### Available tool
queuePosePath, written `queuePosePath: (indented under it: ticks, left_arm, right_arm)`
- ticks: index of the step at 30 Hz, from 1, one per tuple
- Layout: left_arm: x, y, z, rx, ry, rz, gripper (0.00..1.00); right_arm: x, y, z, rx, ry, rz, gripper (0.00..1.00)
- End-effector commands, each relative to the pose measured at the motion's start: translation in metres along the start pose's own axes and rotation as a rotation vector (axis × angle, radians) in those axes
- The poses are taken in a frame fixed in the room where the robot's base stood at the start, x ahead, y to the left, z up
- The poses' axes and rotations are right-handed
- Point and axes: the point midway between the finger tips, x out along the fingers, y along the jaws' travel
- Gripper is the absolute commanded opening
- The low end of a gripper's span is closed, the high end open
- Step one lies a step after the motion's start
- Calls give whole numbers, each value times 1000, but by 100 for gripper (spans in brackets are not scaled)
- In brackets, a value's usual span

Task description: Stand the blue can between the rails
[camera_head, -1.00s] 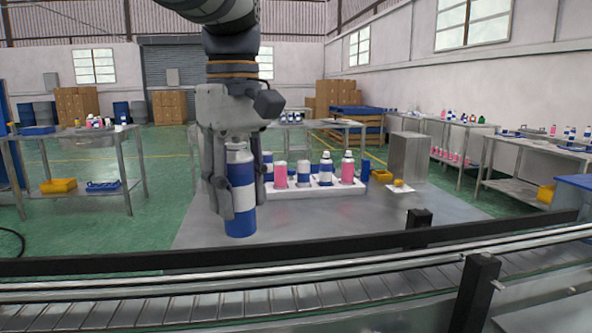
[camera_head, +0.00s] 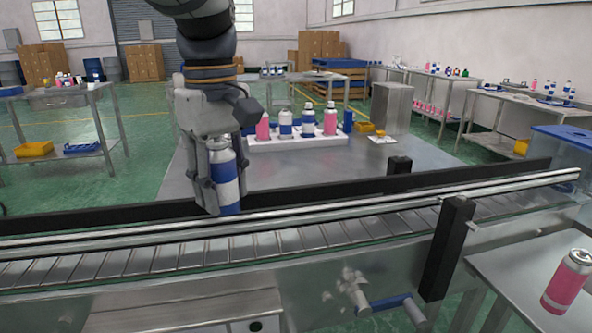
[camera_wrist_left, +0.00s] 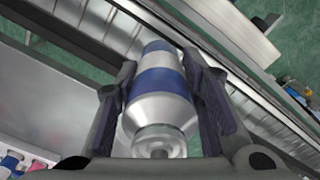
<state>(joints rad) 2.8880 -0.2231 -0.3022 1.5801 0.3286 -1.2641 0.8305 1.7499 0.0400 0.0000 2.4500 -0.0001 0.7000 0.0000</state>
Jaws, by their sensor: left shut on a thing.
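My left gripper (camera_head: 215,185) is shut on the blue can (camera_head: 227,178), which is blue with a white band and a silver top. The can is roughly upright. It overlaps the black far rail (camera_head: 120,215) in the head view, and its base is close to the silver near rail (camera_head: 330,212). I cannot tell whether the base touches anything. The left wrist view also shows the can (camera_wrist_left: 161,88) between the two fingers, over the conveyor. My right gripper is not in view.
The conveyor rollers (camera_head: 300,240) show below the silver rail. A black post (camera_head: 447,248) stands at the near side. A white tray (camera_head: 265,146) with pink and blue cans sits behind the conveyor. A pink can (camera_head: 567,281) stands on a side table at the right.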

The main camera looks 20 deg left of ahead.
Motion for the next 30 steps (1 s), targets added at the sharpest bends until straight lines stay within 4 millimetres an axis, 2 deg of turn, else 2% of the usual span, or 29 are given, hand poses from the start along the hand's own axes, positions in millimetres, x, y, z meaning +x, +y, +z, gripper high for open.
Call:
queuePosePath:
  ticks: [25, 26, 28, 30]
  left_arm:
    - [4, 0, 0, 0, 1, 1, 9]
    - [4, 0, 0, 0, 1, 1, 43]
    - [4, 0, 0, 0, 1, 1, 58]
    - [4, 0, 0, 0, 1, 2, 59]
  right_arm:
    - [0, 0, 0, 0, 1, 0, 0]
    - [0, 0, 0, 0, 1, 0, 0]
    - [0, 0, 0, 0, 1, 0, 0]
    - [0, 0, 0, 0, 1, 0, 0]
